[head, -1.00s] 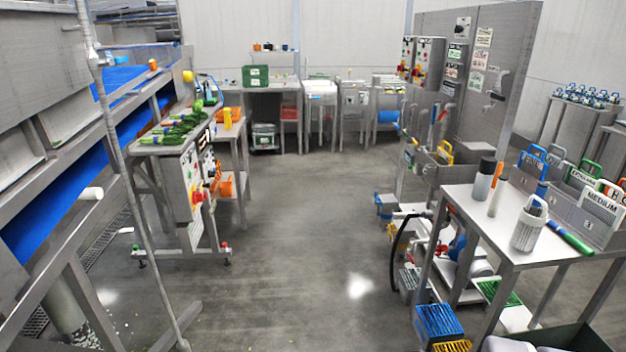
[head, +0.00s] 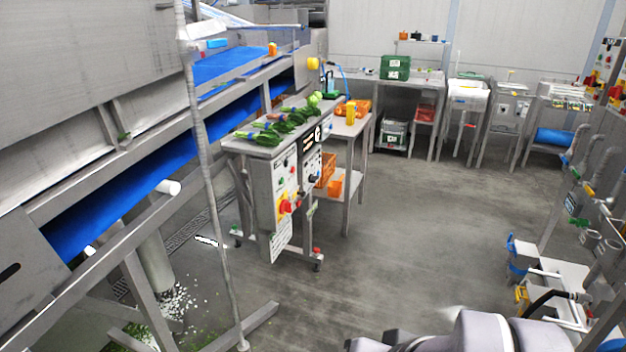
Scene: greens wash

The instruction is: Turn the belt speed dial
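A grey control panel (head: 273,190) hangs on the front of a small steel stand left of centre in the head view. It carries several small buttons and a red and yellow knob (head: 287,206). A second panel (head: 311,160) with dark round parts sits just behind it to the right. I cannot tell which control is the belt speed dial at this size. Part of my arm shows at the bottom edge, far from the panel. My gripper is not in view.
The conveyor with a blue belt (head: 130,170) runs along the left, with a thin upright pole (head: 205,180) in front. Leafy greens (head: 275,130) lie on the stand's top. The grey floor (head: 400,250) is clear in the middle. A pipe rack stands at right.

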